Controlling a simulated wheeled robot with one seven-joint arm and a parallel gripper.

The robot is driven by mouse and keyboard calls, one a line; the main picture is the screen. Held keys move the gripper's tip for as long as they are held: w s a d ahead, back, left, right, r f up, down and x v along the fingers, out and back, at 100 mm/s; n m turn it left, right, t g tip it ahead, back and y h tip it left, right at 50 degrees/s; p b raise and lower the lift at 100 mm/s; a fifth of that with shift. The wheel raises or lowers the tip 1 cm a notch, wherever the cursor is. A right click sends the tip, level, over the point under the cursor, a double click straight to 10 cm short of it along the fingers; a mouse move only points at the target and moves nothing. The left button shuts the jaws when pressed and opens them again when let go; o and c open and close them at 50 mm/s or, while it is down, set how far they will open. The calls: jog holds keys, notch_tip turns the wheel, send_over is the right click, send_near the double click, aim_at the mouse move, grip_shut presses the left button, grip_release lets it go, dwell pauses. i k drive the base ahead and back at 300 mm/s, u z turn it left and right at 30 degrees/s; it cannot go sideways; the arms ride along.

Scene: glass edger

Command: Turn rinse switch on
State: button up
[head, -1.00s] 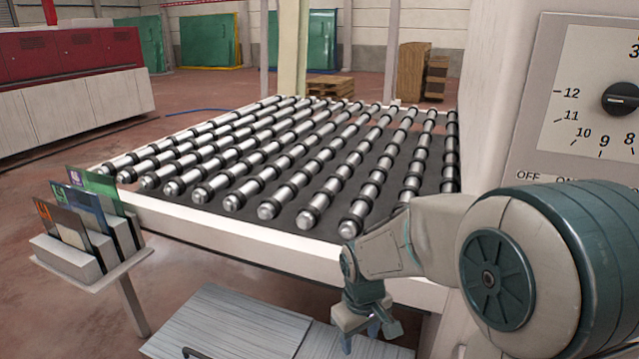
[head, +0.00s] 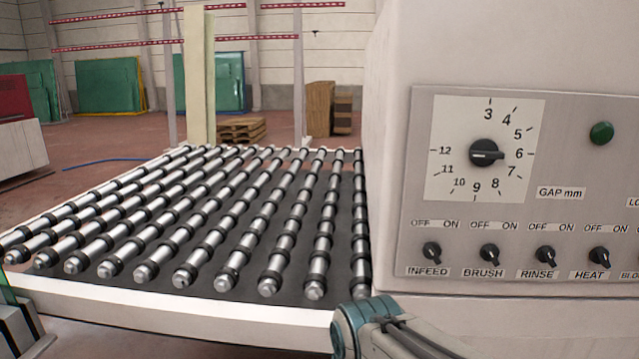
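The rinse switch (head: 545,256) is a small black rotary knob in the lower row of the control panel. The label RINSE is below it, with OFF at its upper left and ON at its upper right. Its pointer is too small to read with certainty. Nothing touches the knob. Part of my arm shows at the bottom centre of the head view, below and to the left of the panel. My gripper's fingers are out of the picture, so their state is hidden.
The infeed (head: 431,252), brush (head: 490,253) and heat (head: 599,256) knobs sit close beside the rinse knob. The gap dial (head: 486,153) is above, with a green button (head: 601,133) to its right. The roller conveyor (head: 150,300) fills the left.

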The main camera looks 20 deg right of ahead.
aim_at(546, 254)
jog(key=z, duration=0.1)
jog(key=k, duration=0.7)
jog(key=z, duration=1.1)
jog(key=i, duration=0.5)
jog(key=z, duration=0.05)
jog(key=k, duration=0.25)
jog(key=z, duration=1.15)
